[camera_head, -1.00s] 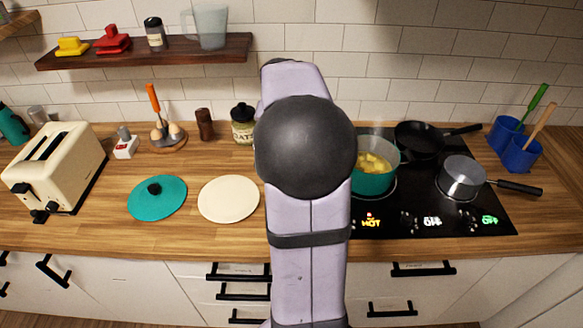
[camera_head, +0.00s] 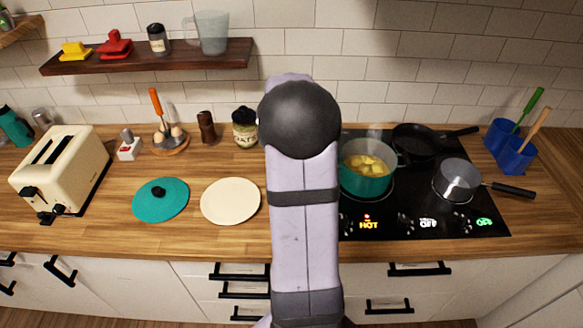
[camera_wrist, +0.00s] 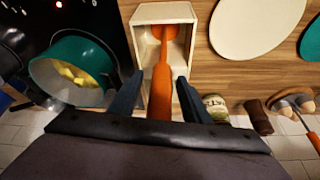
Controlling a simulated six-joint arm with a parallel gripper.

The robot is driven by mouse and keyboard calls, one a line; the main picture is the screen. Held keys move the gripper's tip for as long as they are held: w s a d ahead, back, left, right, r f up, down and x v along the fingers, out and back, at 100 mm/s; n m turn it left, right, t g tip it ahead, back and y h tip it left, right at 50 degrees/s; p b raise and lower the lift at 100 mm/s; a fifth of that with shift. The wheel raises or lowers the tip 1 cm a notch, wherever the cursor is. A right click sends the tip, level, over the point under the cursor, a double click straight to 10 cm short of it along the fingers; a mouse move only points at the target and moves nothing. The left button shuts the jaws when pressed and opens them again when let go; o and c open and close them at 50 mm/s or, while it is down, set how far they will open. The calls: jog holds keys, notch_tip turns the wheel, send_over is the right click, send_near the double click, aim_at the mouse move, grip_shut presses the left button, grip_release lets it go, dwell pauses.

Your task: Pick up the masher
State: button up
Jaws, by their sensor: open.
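An orange utensil, which looks like the masher (camera_wrist: 162,75), stands in a pale open wooden box (camera_wrist: 135,35) in the wrist view. Its handle points toward the camera and its wider end is inside the box. My gripper (camera_wrist: 160,77) is open, with one dark finger on each side of the orange handle in the picture. Gaps show on both sides, and I cannot tell the depth between fingers and handle. In the head view my arm hides the box, this utensil and my gripper.
A teal pot (camera_head: 366,183) with yellow chunks stands on the black hob (camera_head: 420,215), left of a steel saucepan (camera_head: 459,180). A cream round board (camera_head: 230,201) and teal lid (camera_head: 160,200) lie left. Another orange-handled tool (camera_head: 156,102) stands behind, near a jar (camera_head: 245,128).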

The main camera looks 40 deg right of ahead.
jog(key=shift+w+d+f, duration=0.1)
jog(key=shift+d+f, duration=0.05)
jog(key=shift+f, duration=0.2)
grip_shut()
jog(key=shift+r, duration=0.2)
